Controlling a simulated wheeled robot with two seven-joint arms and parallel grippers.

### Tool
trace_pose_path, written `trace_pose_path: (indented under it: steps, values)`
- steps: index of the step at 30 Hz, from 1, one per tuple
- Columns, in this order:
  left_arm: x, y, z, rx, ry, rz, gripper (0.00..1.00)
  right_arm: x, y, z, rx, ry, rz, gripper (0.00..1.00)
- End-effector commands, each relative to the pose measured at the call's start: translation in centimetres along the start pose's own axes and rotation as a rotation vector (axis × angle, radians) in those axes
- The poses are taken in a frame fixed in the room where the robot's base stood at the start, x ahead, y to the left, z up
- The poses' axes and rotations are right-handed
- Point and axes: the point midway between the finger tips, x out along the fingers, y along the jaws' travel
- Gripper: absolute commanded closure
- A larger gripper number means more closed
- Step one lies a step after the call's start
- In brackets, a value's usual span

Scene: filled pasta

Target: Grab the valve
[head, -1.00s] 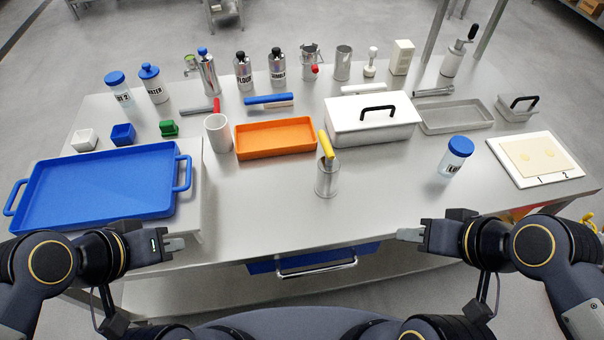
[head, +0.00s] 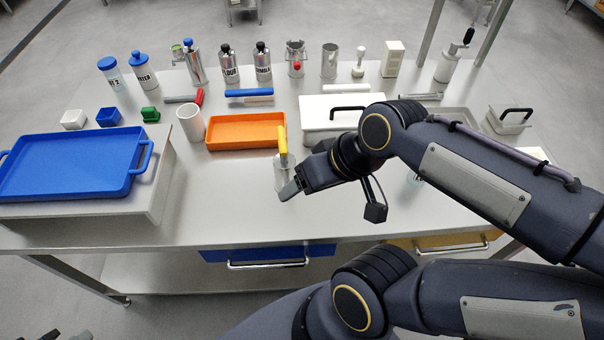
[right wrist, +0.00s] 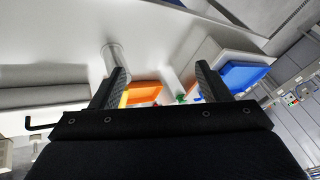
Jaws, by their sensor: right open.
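No part is labelled a valve, and I cannot tell which object it names. A metal cylinder with a yellow handle (head: 282,146) stands upright near the table's middle. A metal vessel with a red knob (head: 296,57) stands in the back row. My right gripper (head: 288,190) is in front of the yellow-handled cylinder, overlapping its lower part in the head view; contact cannot be told. In the right wrist view its fingers (right wrist: 163,82) are apart with nothing gripped; the cylinder (right wrist: 116,58) shows behind the left finger. Only the edge of my left gripper (head: 80,336) shows at bottom left.
An orange tray (head: 247,144) lies behind the yellow-handled cylinder, with a white mug (head: 191,122) to its left. A blue tray (head: 140,172) is at left. The front middle table is clear.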

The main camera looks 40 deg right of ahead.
Motion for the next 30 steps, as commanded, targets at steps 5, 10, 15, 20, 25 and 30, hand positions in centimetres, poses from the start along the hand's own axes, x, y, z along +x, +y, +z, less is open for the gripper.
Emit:
trace_pose_path:
  steps: [5, 10, 15, 20, 25, 30]
  values:
    - [1.3, -0.6, 0.6, 0.000, 0.000, 0.000, 1.00, 3.1, 2.9, -6.3, -0.063, -0.153, 0.074, 0.19]
    - [2.1, -1.0, 1.0, 0.000, 0.000, 0.000, 1.00, 8.0, 5.9, -11.7, -0.137, -0.294, 0.181, 0.19]
    - [2.6, -1.2, 1.3, 0.000, 0.000, 0.000, 1.00, 12.3, 8.0, -15.0, -0.199, -0.392, 0.273, 0.19]
    - [2.7, -1.2, 1.4, 0.000, 0.000, 0.000, 1.00, 14.3, 8.8, -16.1, -0.228, -0.433, 0.315, 0.19]
    - [2.7, -1.2, 1.3, 0.000, 0.000, 0.000, 1.00, 15.9, 9.5, -15.6, -0.231, -0.440, 0.321, 0.19]
    - [2.4, -1.1, 1.2, 0.000, 0.000, 0.000, 1.00, 17.4, 9.9, -14.6, -0.231, -0.441, 0.320, 0.19]
